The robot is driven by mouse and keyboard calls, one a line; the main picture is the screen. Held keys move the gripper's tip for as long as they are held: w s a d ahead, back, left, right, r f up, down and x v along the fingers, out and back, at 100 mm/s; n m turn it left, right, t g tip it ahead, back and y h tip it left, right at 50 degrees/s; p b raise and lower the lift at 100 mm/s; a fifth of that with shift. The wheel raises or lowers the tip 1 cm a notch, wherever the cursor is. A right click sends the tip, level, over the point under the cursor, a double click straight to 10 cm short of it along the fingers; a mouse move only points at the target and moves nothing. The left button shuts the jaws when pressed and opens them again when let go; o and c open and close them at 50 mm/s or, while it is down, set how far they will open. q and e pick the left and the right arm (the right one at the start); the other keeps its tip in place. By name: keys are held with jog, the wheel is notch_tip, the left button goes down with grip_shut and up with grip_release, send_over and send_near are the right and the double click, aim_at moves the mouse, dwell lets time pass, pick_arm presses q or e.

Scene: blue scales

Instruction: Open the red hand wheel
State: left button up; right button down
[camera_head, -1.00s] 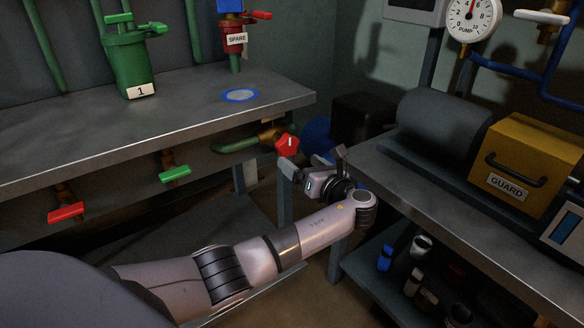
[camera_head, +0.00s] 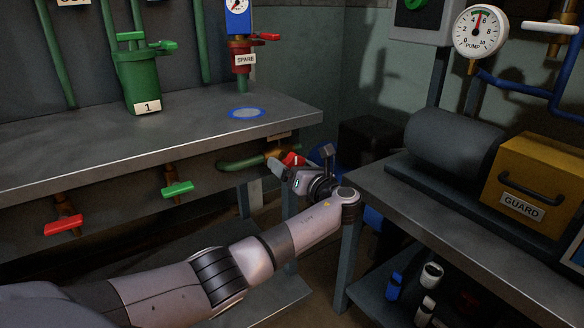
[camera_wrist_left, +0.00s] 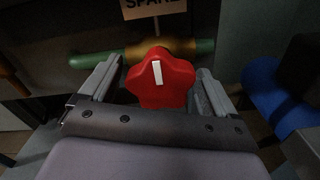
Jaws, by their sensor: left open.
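The red hand wheel (camera_wrist_left: 160,82) has a lobed rim and a white mark that stands nearly upright. It sits on a brass valve (camera_wrist_left: 150,50) in a green pipe under the bench. In the head view the wheel (camera_head: 292,159) is partly hidden by my left gripper (camera_head: 300,158). In the left wrist view my left gripper (camera_wrist_left: 155,88) is open, with one finger on each side of the wheel. A gap shows beside the wheel at both fingers. My right gripper is in neither view.
The bench edge (camera_head: 170,147) runs just above the valve. A green-handled valve (camera_head: 178,188) and a red-handled valve (camera_head: 63,225) hang to the left. The right bench (camera_head: 400,215) carries a yellow guard (camera_head: 535,175). A blue object (camera_wrist_left: 270,95) stands right of the fingers.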

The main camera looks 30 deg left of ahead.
pick_arm(q)
jog(key=c, duration=1)
jog(key=shift+o, duration=0.2)
